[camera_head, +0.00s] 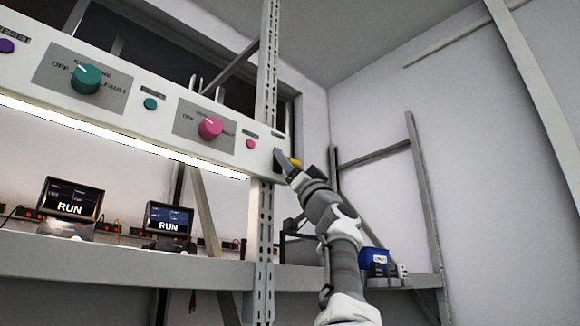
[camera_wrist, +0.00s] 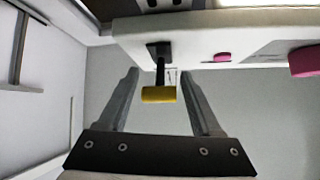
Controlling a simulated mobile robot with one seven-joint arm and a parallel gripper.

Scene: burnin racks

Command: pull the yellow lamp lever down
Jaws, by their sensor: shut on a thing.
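The yellow lamp lever (camera_wrist: 158,94) is a short yellow crossbar on a dark stem. The stem comes out of a black plate on the white panel (camera_wrist: 200,32). In the wrist view my gripper (camera_wrist: 160,74) has one finger on each side of the yellow bar and is shut on it; any gap at the bar's ends is hard to judge. In the head view the lever (camera_head: 295,162) shows as a small yellow spot at the panel's right end. My gripper (camera_head: 284,160) partly hides it there.
The panel carries a pink knob (camera_head: 210,127), a teal knob (camera_head: 86,78) and small buttons beside them. A perforated rack post (camera_head: 267,90) stands close by. The lit strip (camera_head: 120,136) glows under the panel.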

